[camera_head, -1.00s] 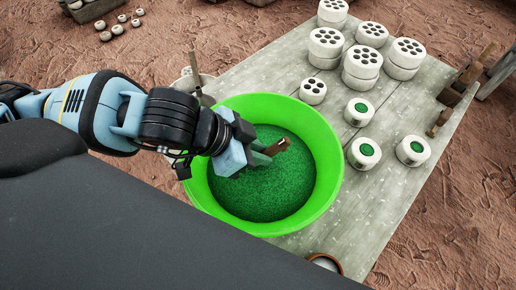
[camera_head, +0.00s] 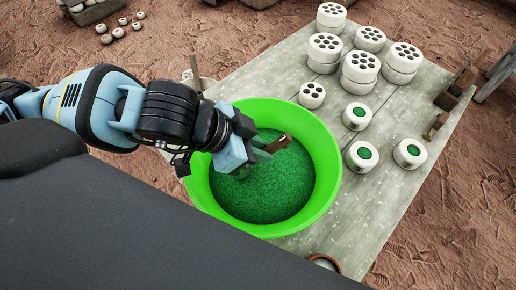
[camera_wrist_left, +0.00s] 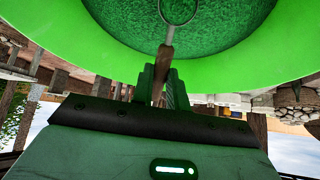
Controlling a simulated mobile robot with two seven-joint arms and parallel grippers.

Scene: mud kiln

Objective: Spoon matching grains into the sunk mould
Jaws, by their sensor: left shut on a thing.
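A bright green basin (camera_head: 327,186) full of green grains (camera_head: 262,193) stands on the table. My left gripper (camera_head: 262,152) is over the grains, shut on a spoon by its brown wooden handle (camera_head: 280,144). In the left wrist view the handle (camera_wrist_left: 165,62) leads to a thin metal spoon head (camera_wrist_left: 178,10) over the grains. I cannot tell what the spoon holds. Three low white moulds with green centres, a back one (camera_head: 367,110), a front one (camera_head: 350,157) and a right one (camera_head: 422,161), stand right of the basin. I cannot tell which is sunk. My right gripper is not in view.
Several white moulds with dark holes (camera_head: 366,67) stand stacked at the back of the table (camera_head: 400,205). A single small one (camera_head: 312,101) is beside the basin's rim. Wooden pieces (camera_head: 446,105) lie at the right edge. A pale pot with a stick (camera_head: 207,83) is behind the basin.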

